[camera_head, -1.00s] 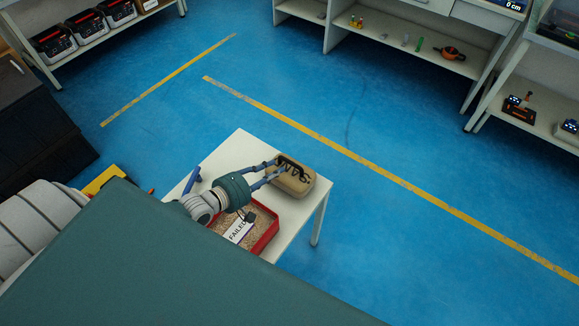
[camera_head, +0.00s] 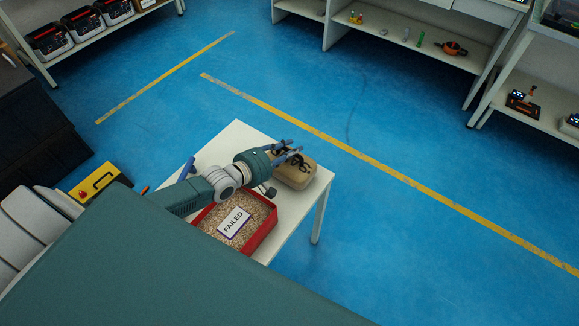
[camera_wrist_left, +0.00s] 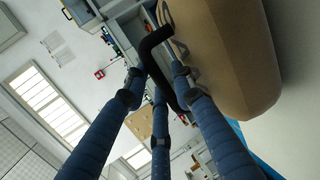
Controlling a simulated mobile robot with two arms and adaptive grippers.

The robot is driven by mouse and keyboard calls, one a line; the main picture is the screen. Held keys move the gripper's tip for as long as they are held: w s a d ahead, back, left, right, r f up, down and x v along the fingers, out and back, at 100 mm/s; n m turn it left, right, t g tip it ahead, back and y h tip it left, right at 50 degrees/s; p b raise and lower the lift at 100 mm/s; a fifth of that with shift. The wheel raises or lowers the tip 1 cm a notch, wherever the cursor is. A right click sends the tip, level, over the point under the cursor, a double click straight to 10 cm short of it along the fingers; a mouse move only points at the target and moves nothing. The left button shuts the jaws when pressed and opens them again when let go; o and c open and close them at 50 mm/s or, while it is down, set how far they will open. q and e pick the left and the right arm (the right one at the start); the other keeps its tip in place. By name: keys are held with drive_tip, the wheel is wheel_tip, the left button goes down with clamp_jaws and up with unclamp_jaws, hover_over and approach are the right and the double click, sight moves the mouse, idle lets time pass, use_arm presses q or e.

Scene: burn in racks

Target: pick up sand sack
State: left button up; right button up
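The sand sack (camera_head: 297,174) is a tan, rounded bag with dark lettering and a black handle. It lies near the far right corner of a white table (camera_head: 300,214). My left gripper (camera_head: 292,148) is over the sack's far left side, with its blue fingers spread. In the left wrist view the sack (camera_wrist_left: 235,55) fills the upper right. Its black strap (camera_wrist_left: 151,48) runs between the fingers of the gripper (camera_wrist_left: 157,76), which stand apart. I cannot tell whether any finger touches the strap. My right gripper is not in view.
A red tray (camera_head: 262,238) of grainy material with a "FAILED" card (camera_head: 233,222) stands on the table left of the sack, below my arm. A blue object (camera_head: 188,167) is at the table's left edge. Blue floor beyond the table is clear up to the shelves (camera_head: 410,42).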

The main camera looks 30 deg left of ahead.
use_arm(q)
clamp_jaws()
drive_tip(key=shift+w+r, duration=0.15)
drive_tip(key=shift+r, duration=0.25)
drive_tip(key=shift+f, duration=0.1)
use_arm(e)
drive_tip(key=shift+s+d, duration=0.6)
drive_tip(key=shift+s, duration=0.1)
